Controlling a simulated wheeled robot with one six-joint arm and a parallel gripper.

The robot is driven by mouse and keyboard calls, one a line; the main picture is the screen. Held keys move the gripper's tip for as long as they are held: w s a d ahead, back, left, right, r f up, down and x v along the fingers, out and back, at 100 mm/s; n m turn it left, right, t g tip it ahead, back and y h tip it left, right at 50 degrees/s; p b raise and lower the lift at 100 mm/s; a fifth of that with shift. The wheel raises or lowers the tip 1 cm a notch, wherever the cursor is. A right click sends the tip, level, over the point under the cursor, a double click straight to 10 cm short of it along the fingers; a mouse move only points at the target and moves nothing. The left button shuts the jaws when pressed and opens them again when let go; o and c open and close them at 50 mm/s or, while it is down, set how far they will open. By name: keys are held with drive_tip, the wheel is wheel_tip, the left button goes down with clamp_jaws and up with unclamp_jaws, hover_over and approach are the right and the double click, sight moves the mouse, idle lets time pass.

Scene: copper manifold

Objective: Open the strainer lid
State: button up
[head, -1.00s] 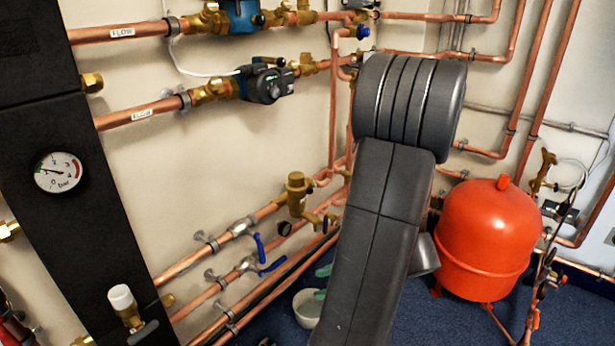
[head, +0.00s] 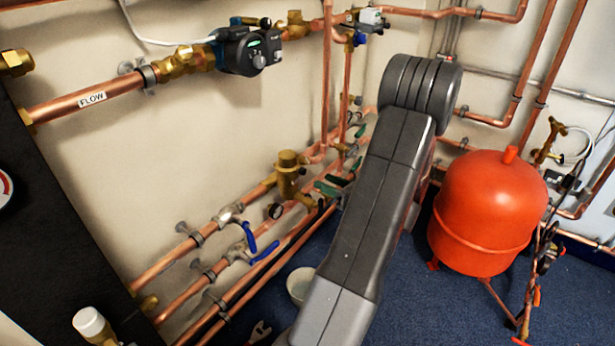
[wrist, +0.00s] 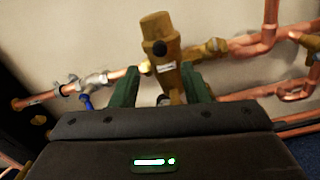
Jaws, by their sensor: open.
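The brass strainer (head: 287,183) stands upright on the lower copper pipes against the wall, with its lid (head: 289,158) on top. In the wrist view the brass body (wrist: 165,68) rises ahead of my gripper, with a wide top and a dark round spot on its side. My gripper (wrist: 160,92) is open, its two green fingers on either side of the lower body as seen from the wrist. I cannot tell whether they touch it. In the head view the green fingers (head: 330,187) show just right of the strainer, partly hidden by my arm.
Blue-handled valves (head: 262,247) sit on the pipes left of the strainer. A small gauge (head: 275,211) is just below it. A red tank (head: 487,212) stands at the right. A white bucket (head: 299,284) is on the blue floor. A pump (head: 248,50) hangs above.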

sight(305, 173)
drive_tip(key=b+x, duration=0.1)
drive_tip(key=x, duration=0.6)
clamp_jaws()
